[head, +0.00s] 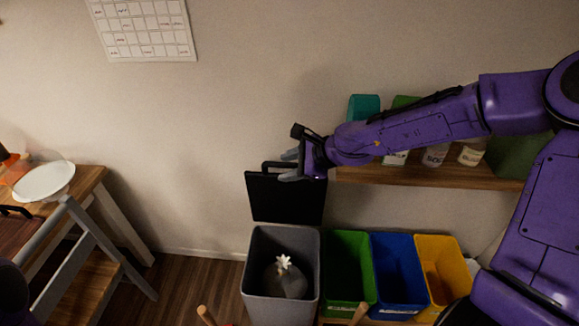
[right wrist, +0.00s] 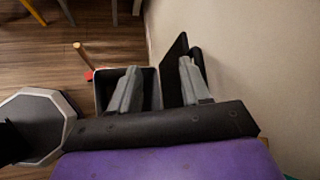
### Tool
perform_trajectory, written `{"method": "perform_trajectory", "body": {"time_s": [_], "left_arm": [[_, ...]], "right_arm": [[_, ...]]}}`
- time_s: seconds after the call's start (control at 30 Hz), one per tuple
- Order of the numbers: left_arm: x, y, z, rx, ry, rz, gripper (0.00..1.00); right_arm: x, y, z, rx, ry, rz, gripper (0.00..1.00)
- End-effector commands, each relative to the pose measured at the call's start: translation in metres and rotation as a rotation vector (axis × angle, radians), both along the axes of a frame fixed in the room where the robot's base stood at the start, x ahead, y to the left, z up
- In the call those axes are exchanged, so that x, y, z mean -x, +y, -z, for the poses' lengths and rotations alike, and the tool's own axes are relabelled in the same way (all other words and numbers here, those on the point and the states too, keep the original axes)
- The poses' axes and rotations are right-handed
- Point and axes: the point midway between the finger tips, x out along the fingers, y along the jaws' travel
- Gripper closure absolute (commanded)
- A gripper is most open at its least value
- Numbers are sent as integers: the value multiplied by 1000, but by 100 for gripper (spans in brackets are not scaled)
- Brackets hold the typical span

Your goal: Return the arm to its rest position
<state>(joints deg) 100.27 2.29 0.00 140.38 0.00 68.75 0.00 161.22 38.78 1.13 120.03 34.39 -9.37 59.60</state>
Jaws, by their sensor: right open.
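My right arm, purple, reaches in from the right in the head view. Its right gripper (head: 290,165) is open, with grey fingers spread beside the top of a raised black lid (head: 285,203). The lid stands upright behind a grey bin (head: 252,280). In the right wrist view the right gripper (right wrist: 160,85) shows its two fingers apart, with the lid (right wrist: 174,62) by the right-hand finger. I cannot tell whether they touch. A grey bag with a white tied top (head: 285,277) lies in the bin. My left gripper is not in view.
Green (head: 348,255), blue (head: 398,270) and yellow (head: 440,268) bins stand right of the grey one. A wooden shelf (head: 450,174) with jars and containers runs beneath my right forearm. A wooden table (head: 90,181) with a white plate (head: 44,182) stands at left.

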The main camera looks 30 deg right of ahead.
Motion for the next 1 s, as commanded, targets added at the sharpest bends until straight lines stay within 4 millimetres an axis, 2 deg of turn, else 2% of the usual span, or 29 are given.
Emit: {"method": "perform_trajectory", "body": {"time_s": [0.47, 0.57, 0.63, 0.67, 0.73, 0.83, 0.97, 1.0], "left_arm": [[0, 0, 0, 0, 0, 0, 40], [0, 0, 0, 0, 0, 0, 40], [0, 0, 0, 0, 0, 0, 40], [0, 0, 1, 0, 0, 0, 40], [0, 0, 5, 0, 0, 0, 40], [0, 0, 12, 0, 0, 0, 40], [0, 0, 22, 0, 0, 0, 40], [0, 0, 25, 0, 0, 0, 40]], "right_arm": [[-2, -2, 0, 27, -20, -12, 53], [-11, -19, 1, 165, -101, 6, 53], [-14, -34, 6, 327, -165, 12, 53], [-12, -40, 14, 413, -180, 7, 53], [-1, -53, 48, 624, -181, -31, 53], [29, -66, 110, 922, -139, -147, 53], [89, -73, 191, 1226, -61, -383, 53], [113, -72, 216, 1295, -35, -472, 53]]}}
